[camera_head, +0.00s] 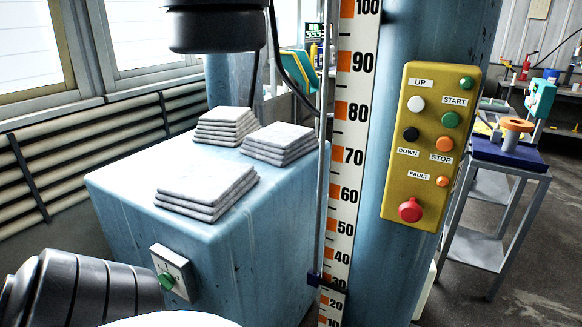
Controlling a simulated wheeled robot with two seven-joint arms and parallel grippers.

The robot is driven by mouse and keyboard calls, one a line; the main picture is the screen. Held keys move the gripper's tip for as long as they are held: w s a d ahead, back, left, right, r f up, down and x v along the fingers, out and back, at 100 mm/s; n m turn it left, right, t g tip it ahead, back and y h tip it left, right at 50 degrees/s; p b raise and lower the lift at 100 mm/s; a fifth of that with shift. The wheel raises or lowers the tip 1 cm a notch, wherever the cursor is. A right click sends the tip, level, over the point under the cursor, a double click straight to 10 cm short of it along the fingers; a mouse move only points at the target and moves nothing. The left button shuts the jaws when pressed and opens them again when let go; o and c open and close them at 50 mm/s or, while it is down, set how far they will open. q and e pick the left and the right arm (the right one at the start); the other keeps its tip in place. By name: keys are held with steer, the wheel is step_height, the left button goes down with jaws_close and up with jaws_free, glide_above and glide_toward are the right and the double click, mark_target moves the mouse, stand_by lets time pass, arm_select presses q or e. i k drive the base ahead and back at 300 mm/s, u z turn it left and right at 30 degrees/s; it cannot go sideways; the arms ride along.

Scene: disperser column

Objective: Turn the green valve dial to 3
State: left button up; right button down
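The green valve dial (166,281) is a small green knob on a pale plate (184,269), fixed to the near face of the blue cabinet, at the lower left. Its scale marks are too small to read, so I cannot tell its setting. A dark, ribbed part, which looks like my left arm, comes in from the lower left and ends close to the dial in the picture. I cannot tell whether it touches the dial. No gripper fingers show on either side, and my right arm is not seen.
Stacked pale bags (206,187) lie on the blue cabinet (120,197). A blue column with a scale (348,140) and a yellow control panel (430,150) stands to the right. A dark cylindrical part (217,28) hangs above. A small trolley (511,170) stands far right.

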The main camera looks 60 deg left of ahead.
mark_target(166, 280)
steer(key=u, duration=2.7)
steer(key=k, duration=0.5)
steer(key=u, duration=2.25)
steer(key=i, duration=1.65)
steer(key=z, duration=2.3)
